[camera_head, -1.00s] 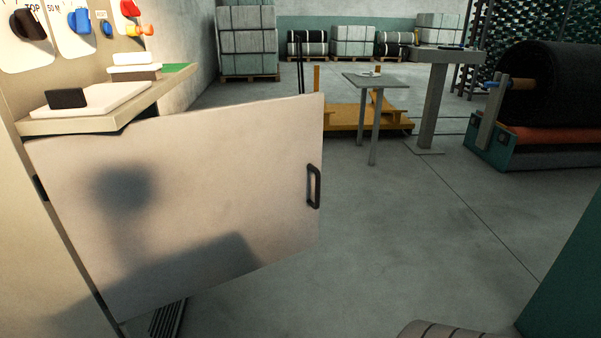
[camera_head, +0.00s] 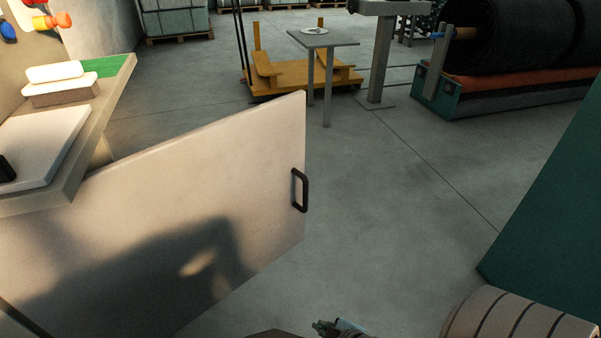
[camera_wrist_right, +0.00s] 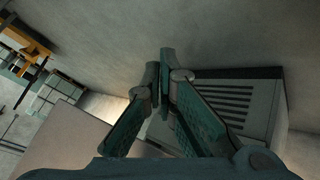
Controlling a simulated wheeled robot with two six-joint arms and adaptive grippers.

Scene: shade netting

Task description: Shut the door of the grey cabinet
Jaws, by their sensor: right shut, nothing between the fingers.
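The grey cabinet's door (camera_head: 190,190) stands open as a wide pale panel in the head view. Its dark bar handle (camera_head: 301,190) is near the free edge on the right. The cabinet top (camera_head: 75,170) is at the left; the hinge side is mostly out of view. My right gripper (camera_head: 325,328) just shows at the bottom edge, below the handle in the picture and apart from it. In the right wrist view its two fingers (camera_wrist_right: 158,75) converge at the tips, with nothing held. A pale panel (camera_wrist_right: 75,135), probably the door, is at lower left there. My left gripper is not in view.
A teal block (camera_head: 545,220) and a pale ribbed round thing (camera_head: 520,318) are at the lower right. A small table (camera_head: 325,40) and yellow cart (camera_head: 300,78) stand behind. Floor right of the door is clear. A slatted grey box (camera_wrist_right: 240,105) shows in the wrist view.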

